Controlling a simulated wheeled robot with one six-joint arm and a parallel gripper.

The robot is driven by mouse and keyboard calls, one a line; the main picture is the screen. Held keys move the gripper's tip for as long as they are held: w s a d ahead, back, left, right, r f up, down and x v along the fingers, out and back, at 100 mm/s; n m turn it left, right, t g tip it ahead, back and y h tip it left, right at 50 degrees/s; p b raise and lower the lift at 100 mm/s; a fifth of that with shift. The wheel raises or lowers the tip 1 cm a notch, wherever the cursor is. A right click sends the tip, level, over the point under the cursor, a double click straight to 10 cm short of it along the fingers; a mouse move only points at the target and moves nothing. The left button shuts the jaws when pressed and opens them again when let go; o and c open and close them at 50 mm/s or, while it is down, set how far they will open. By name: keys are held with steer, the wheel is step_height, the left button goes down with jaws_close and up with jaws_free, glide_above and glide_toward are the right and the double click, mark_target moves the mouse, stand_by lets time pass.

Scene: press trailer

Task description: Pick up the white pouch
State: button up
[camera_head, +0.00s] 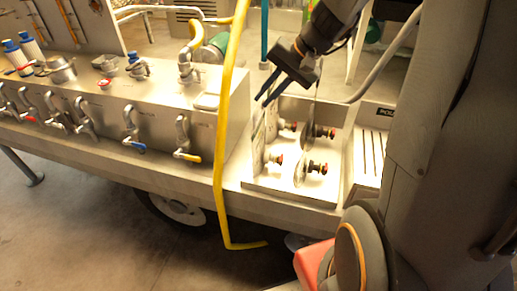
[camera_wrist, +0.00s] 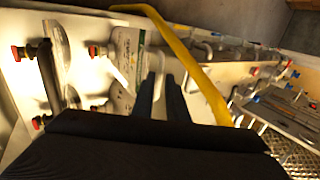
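A flat white packet with print and a green patch, which looks like the white pouch (camera_wrist: 125,50), hangs upright ahead of my gripper in the wrist view, left of the fingertips. In the head view the pale packets (camera_head: 271,121) stand edge-on at the left side of the knob panel, just below my gripper (camera_head: 262,100). My gripper's two dark fingers (camera_wrist: 161,76) are apart with a narrow gap, nothing between them. They are not touching the packets, as far as I can see.
A yellow hose (camera_head: 226,120) runs down left of my gripper and crosses close beyond the fingers in the wrist view. Red-tipped knobs with dark discs (camera_head: 302,168) stand right of the packets. A metal bench with several levers (camera_head: 130,125) fills the left.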

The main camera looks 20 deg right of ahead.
mark_target(259, 104)
steer(key=shift+p+x, duration=0.55)
steer(key=shift+x, duration=1.7)
steer(key=shift+s, duration=0.15)
steer(key=shift+c, duration=0.4)
jaws_close()
